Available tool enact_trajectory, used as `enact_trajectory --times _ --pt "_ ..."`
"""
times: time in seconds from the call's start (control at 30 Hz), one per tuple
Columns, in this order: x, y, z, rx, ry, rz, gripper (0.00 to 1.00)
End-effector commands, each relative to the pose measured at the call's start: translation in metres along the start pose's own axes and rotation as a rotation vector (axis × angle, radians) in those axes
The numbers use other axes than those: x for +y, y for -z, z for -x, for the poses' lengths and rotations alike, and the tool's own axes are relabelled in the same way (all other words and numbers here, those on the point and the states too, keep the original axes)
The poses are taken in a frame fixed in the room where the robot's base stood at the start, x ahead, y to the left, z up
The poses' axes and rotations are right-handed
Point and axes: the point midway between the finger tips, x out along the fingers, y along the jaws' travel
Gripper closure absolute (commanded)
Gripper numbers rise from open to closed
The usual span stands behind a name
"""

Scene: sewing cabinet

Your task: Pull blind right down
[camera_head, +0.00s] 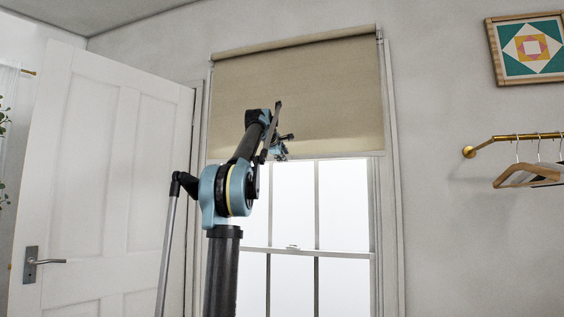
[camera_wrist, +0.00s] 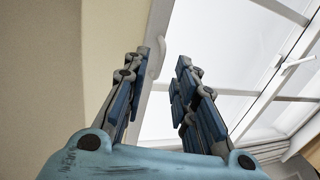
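The beige roller blind (camera_head: 320,95) hangs from its roller at the top of the window and covers about the upper half. Its lower edge is level and lies just above the clear panes. My gripper (camera_head: 284,147) is at the blind's lower part, near that edge. In the wrist view the blind (camera_wrist: 40,60) fills the left side, and its pale bottom edge runs up beside the left finger. My gripper (camera_wrist: 160,85) has its two blue fingers apart with a gap between them. I cannot tell whether a finger touches the blind.
The window (camera_head: 345,205) shows white panes and a latch below the blind. A white panelled door (camera_head: 105,150) stands at the left. A brass rail (camera_head: 510,138) with hangers and a framed geometric picture (camera_head: 530,48) are on the right wall.

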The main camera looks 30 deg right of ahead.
Motion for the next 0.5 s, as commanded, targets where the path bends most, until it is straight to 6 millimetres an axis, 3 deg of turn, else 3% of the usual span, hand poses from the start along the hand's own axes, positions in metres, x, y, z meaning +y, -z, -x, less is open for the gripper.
enact_trajectory --times 0.2,0.5 --pt "0.0 -0.001 -0.02 -0.001 0.0 0.001 0.74" --pt "0.0 0.0 -0.027 0.0 0.0 0.0 0.74"
